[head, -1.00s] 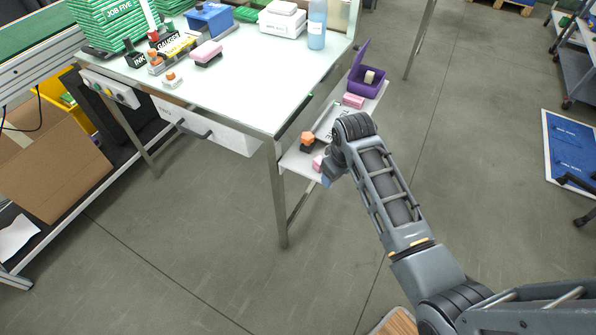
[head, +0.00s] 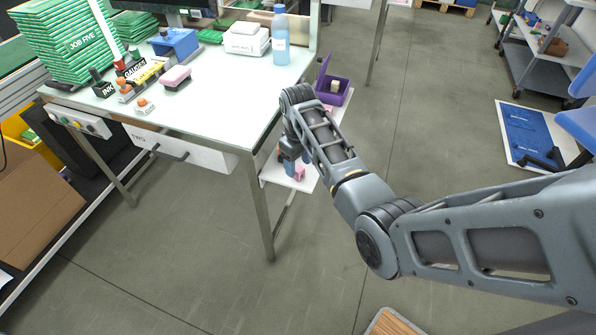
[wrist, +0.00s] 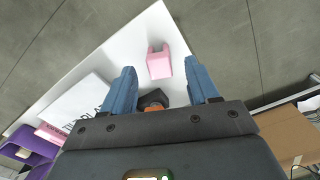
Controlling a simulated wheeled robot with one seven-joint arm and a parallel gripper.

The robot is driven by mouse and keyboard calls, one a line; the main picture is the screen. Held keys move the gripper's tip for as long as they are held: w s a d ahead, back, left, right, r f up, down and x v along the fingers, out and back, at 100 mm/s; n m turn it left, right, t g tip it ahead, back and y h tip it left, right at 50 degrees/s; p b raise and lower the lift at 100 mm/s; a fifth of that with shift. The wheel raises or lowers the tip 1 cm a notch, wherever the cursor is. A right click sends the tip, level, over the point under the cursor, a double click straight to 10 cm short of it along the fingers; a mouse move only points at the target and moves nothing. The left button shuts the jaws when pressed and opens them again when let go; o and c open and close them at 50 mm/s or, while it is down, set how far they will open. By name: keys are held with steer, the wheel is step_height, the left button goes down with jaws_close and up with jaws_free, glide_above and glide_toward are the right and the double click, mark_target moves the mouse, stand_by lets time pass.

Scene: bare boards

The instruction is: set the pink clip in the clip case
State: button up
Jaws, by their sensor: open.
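A pink notched piece (wrist: 158,62), which looks like the pink clip, stands on a white shelf just beyond my fingertips in the wrist view. It also shows in the head view (head: 299,174), beside my gripper. My gripper (wrist: 162,82) is open, its two blue fingers apart with nothing held; in the head view my gripper (head: 290,165) is low over the shelf. A purple case (head: 335,91) with its lid up, apparently the clip case, sits at the shelf's far end with a pale block inside. Part of it shows at lower left in the wrist view (wrist: 40,150).
The narrow white shelf (wrist: 110,62) runs beside the taller workbench (head: 215,95). A dark piece with an orange top (wrist: 153,100) stands between my fingers, partly hidden. A white lettered panel (wrist: 80,103) and another pink block (wrist: 50,133) lie towards the case.

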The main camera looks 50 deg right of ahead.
steer(key=shift+f, duration=1.05)
jaws_close()
